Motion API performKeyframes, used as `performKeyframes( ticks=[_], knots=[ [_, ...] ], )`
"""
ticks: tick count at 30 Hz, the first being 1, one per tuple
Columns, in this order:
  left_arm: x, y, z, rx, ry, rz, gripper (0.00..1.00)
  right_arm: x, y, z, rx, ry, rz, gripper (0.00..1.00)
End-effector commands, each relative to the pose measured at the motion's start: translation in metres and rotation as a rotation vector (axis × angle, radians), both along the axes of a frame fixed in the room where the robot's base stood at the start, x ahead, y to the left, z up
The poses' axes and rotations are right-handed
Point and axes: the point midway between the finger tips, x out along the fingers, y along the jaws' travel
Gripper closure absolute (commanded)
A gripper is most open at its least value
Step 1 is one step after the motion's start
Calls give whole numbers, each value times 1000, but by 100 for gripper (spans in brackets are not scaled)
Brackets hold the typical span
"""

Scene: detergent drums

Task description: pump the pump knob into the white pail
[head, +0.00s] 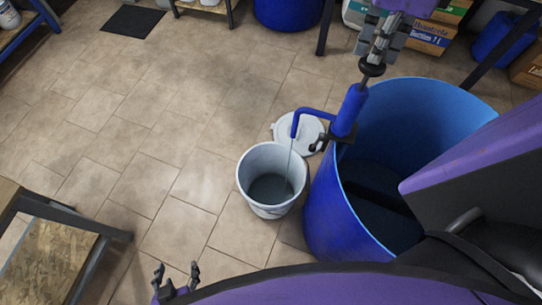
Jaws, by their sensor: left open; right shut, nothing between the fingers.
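The blue pump (349,110) is clamped to the rim of a large open blue drum (322,215). Its dark pump knob (372,67) sits at the top of the rod. My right gripper (378,54) is directly above the knob with shut fingers, at or very near its top; I cannot tell if they touch. The spout (310,112) hangs over the white pail (268,208), and a thin stream falls from it into the pail. The pail stands on the floor with greyish liquid inside. My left gripper (177,279) is open and empty at the bottom, far from the pump.
A white lid (299,128) lies on the floor behind the pail. A workbench with a wooden board (48,262) stands at lower left. Cardboard boxes (430,38) and another blue drum (288,12) stand at the back. The tiled floor left of the pail is clear.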

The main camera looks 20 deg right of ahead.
Motion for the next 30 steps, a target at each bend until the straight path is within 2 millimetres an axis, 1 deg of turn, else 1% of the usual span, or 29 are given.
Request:
performKeyframes(
  ticks=[1,15,22,30],
  knots=[
    [-1,0,-2,0,4,0,45,-2,0,-6,1,9,1,100],
    [-8,0,-11,0,19,0,45,-2,0,-35,1,11,0,100],
    [-7,0,-9,0,16,0,45,-2,0,-31,0,6,0,100],
    [-1,0,-1,0,2,0,45,-1,0,-6,0,4,0,100]
  ],
)
